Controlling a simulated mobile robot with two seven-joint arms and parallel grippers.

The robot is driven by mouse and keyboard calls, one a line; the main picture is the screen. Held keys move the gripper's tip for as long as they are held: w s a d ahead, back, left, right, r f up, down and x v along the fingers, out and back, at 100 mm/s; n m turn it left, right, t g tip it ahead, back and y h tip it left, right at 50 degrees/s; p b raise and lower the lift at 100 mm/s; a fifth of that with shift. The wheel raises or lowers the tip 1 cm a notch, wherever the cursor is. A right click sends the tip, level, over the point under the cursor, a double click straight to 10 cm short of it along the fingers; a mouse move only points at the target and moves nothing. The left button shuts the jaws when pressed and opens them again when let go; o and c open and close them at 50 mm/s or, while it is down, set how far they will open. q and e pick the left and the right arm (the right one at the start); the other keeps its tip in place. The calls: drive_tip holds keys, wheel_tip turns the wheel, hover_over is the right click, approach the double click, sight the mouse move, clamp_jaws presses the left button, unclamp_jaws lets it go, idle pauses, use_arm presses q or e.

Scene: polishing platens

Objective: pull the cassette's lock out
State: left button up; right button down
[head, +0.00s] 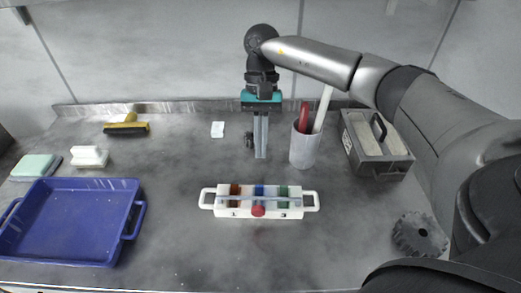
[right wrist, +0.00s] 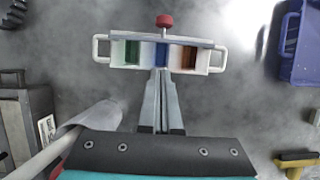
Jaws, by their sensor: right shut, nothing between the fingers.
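The white cassette (head: 225,211) lies on the table at front centre, with a loop handle at each end and brown, blue and green pieces in its slots. A grey bar (head: 240,201) runs across its top. Its lock appears to be the red knob (head: 258,211) at the front middle; in the right wrist view the red knob (right wrist: 165,20) sits on a short pin at the cassette's (right wrist: 218,62) far side. My right gripper (head: 261,156) points down behind the cassette, shut and empty, apart from the knob. My left gripper is out of view.
A blue tray (head: 128,228) lies at left, with a white block (head: 90,157) and yellow-handled tool (head: 126,126) behind. A grey cup (head: 304,150) with tools stands right of my gripper, near a grey box (head: 349,149). The table around the cassette is clear.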

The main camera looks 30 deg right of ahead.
sight(259, 206)
drive_tip(key=x, duration=0.8)
drive_tip(key=shift+d+b, duration=0.1)
drive_tip(key=shift+b, duration=0.3)
drive_tip(key=shift+s+a+r, duration=0.3)
drive_tip(key=shift+s+a, duration=0.2)
drive_tip(key=shift+s, duration=0.25)
drive_tip(key=shift+s+a+p, duration=0.35)
drive_tip(key=shift+s+a, duration=0.15)
drive_tip(key=shift+s, duration=0.15)
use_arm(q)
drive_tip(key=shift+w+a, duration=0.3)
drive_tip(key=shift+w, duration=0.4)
use_arm(e)
drive_tip(key=shift+s+a, duration=0.1)
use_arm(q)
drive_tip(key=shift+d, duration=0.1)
use_arm(e)
drive_tip(key=shift+s, duration=0.1)
drive_tip(key=shift+s+a, duration=0.6)
drive_tip(key=shift+s, duration=0.25)
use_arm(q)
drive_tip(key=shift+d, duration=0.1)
use_arm(e)
drive_tip(key=shift+w+r, duration=0.1)
